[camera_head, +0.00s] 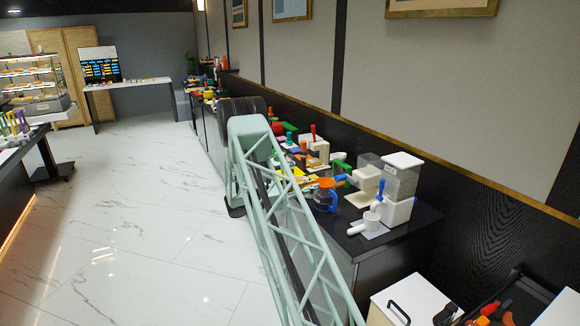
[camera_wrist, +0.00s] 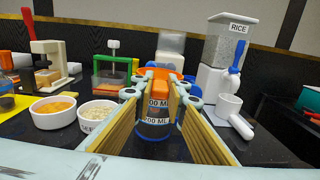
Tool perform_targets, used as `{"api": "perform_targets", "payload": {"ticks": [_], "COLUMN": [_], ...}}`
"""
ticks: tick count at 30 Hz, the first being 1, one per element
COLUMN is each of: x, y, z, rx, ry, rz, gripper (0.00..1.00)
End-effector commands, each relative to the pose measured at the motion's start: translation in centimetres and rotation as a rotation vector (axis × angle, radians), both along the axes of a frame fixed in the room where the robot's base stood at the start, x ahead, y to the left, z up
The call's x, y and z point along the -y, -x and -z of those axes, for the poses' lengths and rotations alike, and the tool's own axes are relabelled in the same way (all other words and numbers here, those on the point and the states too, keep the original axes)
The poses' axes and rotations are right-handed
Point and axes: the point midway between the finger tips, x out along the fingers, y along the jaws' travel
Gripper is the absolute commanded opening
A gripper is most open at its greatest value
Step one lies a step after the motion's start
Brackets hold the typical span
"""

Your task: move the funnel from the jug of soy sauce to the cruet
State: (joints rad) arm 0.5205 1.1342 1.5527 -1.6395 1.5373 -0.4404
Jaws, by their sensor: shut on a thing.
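An orange funnel (camera_wrist: 161,72) shows at the top of a measuring jug (camera_wrist: 154,129) with dark contents and white ML labels. In the head view the jug (camera_head: 325,201) stands near the front edge of the counter, with the orange funnel (camera_head: 326,182) over its mouth. My gripper (camera_wrist: 160,84) reaches forward with one finger on each side, its tips at the funnel's height. It is shut on the funnel; the exact contact is partly hidden. The funnel appears upright and at the jug; I cannot tell whether it is lifted. I cannot make out the cruet for certain.
A rice dispenser (camera_wrist: 228,55) and a white cup (camera_wrist: 229,106) stand to the right. Two bowls, one with orange food (camera_wrist: 54,110) and one with pale grains (camera_wrist: 97,114), sit left. A green-framed press (camera_wrist: 113,70) stands behind them. Dark counter is bare at front right.

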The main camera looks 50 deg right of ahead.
Motion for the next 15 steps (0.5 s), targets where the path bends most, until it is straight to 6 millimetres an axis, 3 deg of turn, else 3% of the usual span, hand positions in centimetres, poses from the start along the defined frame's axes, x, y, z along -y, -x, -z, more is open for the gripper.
{"api": "perform_targets", "payload": {"ticks": [15], "x": [0.0], "y": [0.0], "z": [-1.1], "rx": [0.000], "ry": [0.000], "rz": [0.000], "gripper": [0.00]}}
